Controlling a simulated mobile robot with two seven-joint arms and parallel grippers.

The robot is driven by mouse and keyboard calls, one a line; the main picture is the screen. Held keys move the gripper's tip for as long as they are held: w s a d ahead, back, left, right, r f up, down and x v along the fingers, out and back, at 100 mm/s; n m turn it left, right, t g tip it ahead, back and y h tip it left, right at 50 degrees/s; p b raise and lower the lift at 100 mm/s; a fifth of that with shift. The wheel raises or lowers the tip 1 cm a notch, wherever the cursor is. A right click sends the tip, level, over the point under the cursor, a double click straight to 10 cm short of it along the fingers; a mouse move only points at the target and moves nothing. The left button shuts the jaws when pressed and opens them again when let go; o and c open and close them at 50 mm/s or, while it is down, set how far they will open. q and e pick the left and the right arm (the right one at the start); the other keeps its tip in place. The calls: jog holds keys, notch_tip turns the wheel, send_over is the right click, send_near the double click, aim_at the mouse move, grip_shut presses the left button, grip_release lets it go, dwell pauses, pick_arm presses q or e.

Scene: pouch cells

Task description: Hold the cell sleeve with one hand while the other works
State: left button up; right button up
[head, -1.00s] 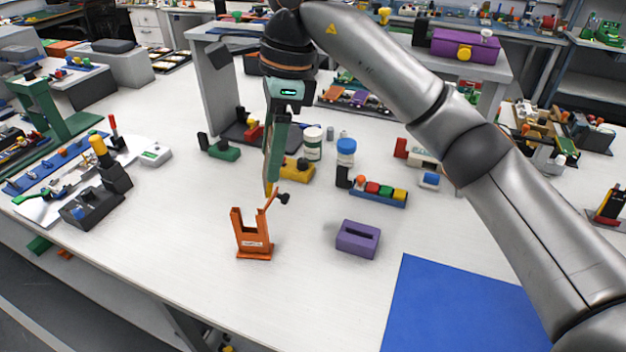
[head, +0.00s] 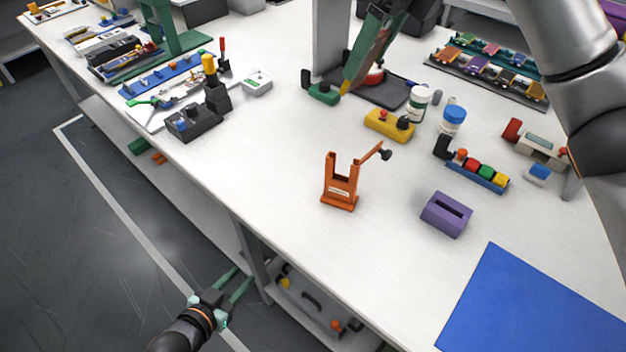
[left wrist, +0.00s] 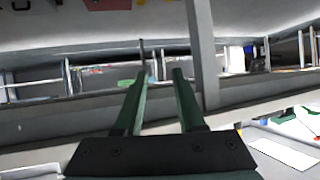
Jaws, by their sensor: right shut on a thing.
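A purple block with a dark slot in its top (head: 447,214), which looks like the cell sleeve, stands upright on the white table. An orange stand (head: 340,190) with two uprights and a black-knobbed lever is left of it. My right gripper (head: 352,78) is at the top, back from both, shut on a thin thing with a yellow lower end that its green fingers largely hide. My left gripper (head: 244,276) is low, off the table's front edge, open and empty. Its two parted fingers (left wrist: 160,77) show in the left wrist view, with no sleeve between them.
A blue mat (head: 535,310) lies front right. A black fixture (head: 195,122) stands left. The table front around the stand is clear.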

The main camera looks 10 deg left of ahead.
pick_arm(q)
jog(key=w+a+r+m+t, duration=0.1)
jog(key=w+a+r, duration=0.2)
jog(key=w+a+r+m+t+h, duration=0.1)
jog(key=w+a+r, duration=0.2)
jog(key=w+a+r+t, duration=0.1)
jog(key=w+a+r, duration=0.1)
jog(key=w+r, duration=0.1)
jog(key=shift+a+r+m+t+h, duration=0.2)
jog(key=shift+a+m+t+h, duration=0.2)
jog(key=w+a+r+t+h, duration=0.1)
jog(key=w+r+t, duration=0.3)
jog(key=r, duration=0.7)
jog(key=n+g+y, duration=0.1)
jog(key=n+g, duration=0.2)
send_near(330, 156)
jog(key=x, duration=1.2)
jog(key=shift+w+f, duration=0.1)
jog(key=shift+w, duration=0.1)
jog(key=shift+c, duration=0.3)
